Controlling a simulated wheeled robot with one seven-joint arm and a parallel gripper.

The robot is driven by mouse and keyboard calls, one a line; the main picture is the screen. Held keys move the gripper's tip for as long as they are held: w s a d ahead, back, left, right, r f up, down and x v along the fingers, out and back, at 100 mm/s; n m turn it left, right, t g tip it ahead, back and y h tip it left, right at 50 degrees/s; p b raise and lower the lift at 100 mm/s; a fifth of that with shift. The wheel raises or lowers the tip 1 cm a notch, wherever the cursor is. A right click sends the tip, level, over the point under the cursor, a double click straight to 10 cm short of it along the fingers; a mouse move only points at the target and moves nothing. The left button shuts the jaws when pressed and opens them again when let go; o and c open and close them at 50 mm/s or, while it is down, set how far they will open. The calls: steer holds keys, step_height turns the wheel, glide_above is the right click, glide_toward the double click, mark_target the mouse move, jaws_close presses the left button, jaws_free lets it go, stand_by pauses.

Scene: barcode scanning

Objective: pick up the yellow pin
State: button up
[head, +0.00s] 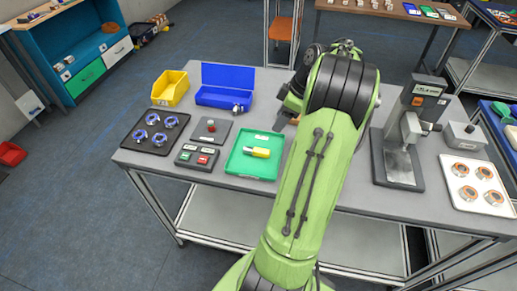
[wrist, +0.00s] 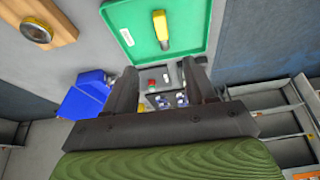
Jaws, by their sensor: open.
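The yellow pin (head: 258,153) lies in the green tray (head: 240,167) on the grey table, just left of my arm in the head view. My gripper (wrist: 161,68) is open and empty. Its fingers point toward the tray, and the pin shows beyond the gap between them, apart from them. In the head view my green arm hides the fingertips.
A blue bin (head: 228,97), a yellow bin (head: 170,89), a button box (head: 197,157) and a black tray (head: 137,142) stand left of the green tray. A grey press-like device (head: 397,171) and a white tray (head: 456,197) stand right of my arm.

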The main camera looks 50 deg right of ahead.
steer(key=b, duration=0.2)
glide_above(259, 150)
steer(key=s, duration=0.2)
steer(key=f, duration=0.6)
steer(key=d+f, duration=0.1)
steer(key=f, duration=0.3)
steer(key=shift+w, duration=0.1)
steer(key=b+x, duration=0.1)
steer(key=x, duration=0.4)
steer(key=shift+f, duration=0.1)
jaws_close()
